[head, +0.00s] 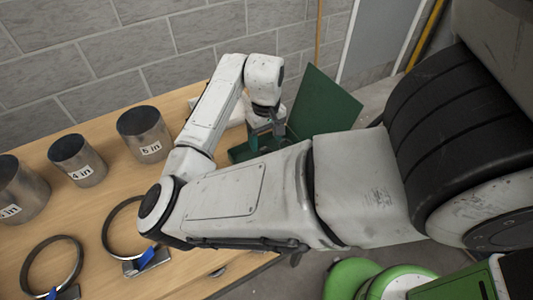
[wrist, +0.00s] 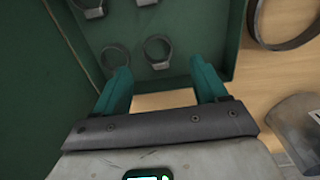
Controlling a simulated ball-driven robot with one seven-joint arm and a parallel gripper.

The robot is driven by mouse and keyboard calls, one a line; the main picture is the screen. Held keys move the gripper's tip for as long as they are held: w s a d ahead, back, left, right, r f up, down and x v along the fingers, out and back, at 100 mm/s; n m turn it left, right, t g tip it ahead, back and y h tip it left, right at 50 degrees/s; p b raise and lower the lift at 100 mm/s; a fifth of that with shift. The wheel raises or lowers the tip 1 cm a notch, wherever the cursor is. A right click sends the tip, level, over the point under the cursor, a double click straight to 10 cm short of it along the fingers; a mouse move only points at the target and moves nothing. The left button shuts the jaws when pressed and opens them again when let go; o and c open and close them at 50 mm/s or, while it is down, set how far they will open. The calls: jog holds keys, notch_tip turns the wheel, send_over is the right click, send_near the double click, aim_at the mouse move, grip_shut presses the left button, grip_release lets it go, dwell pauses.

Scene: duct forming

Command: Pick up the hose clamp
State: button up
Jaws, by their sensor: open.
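Several small grey hose clamps lie in the green metal box in the wrist view. One round clamp (wrist: 146,46) lies just beyond my fingertips, between their lines. A second clamp (wrist: 103,60) lies to its left, near the left finger. Another clamp (wrist: 92,12) is farther up, and part of one more (wrist: 147,2) shows at the top edge. My gripper (wrist: 161,66) is open with teal fingers and nothing between them. In the head view my gripper (head: 268,128) is over the green box (head: 240,152); the clamps are hidden there. My height above them is unclear.
The box's open green lid (head: 325,106) stands behind it. Metal duct pieces (head: 143,130) and (head: 77,160) stand on the wooden table (head: 110,120). Larger rings (head: 52,267) with blue parts lie nearer. A large ring (wrist: 285,42) lies right of the box.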

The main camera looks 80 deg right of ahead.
aim_at(266, 152)
jog(key=shift+d+f+p, duration=0.1)
jog(key=shift+f+p, duration=0.4)
jog(key=shift+f, duration=2.2)
jog(key=shift+c, duration=0.3)
jog(key=c, duration=1.1)
